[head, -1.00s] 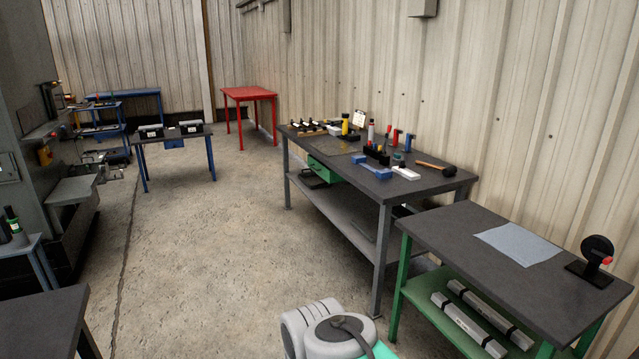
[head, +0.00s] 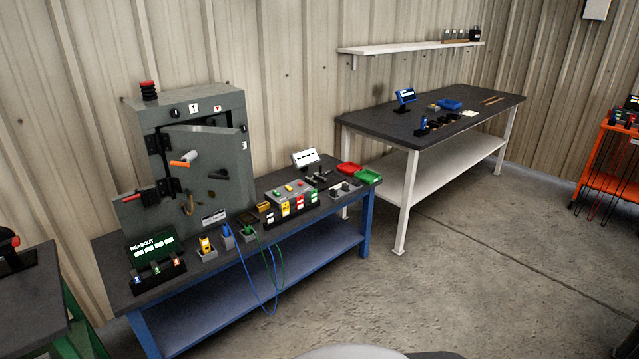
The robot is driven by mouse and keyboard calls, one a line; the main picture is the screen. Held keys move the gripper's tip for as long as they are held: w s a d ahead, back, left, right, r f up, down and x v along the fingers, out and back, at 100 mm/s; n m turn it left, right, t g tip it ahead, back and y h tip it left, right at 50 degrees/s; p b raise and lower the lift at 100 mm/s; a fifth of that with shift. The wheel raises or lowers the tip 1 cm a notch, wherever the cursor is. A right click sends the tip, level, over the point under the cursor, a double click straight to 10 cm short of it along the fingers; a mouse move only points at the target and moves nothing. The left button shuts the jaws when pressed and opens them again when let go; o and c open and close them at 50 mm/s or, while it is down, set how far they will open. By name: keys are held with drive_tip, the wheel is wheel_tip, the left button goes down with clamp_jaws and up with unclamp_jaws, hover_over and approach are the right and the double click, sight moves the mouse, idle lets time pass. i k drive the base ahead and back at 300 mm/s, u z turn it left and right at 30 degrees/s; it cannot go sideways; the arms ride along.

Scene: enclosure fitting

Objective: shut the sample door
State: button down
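A grey enclosure cabinet (head: 190,115) stands on a blue-legged bench by the wall in the head view. Its grey door (head: 203,150) stands ajar, swung outward, with an orange-tipped handle or lever (head: 184,162) near its left side. I cannot tell for certain whether this is the sample door. The inside of the cabinet is mostly hidden behind the door. My gripper does not show; only a pale rounded part of my own body is at the bottom edge.
The blue-legged bench (head: 250,270) also holds a green readout panel (head: 152,248), coloured modules and a red-and-green pair of trays. Blue and green cables hang off its front. A white-legged table (head: 425,165) stands to the right. The concrete floor (head: 470,270) in front is clear.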

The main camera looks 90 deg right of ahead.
sight(208, 150)
drive_tip(key=z, duration=1.35)
drive_tip(key=i, duration=1.65)
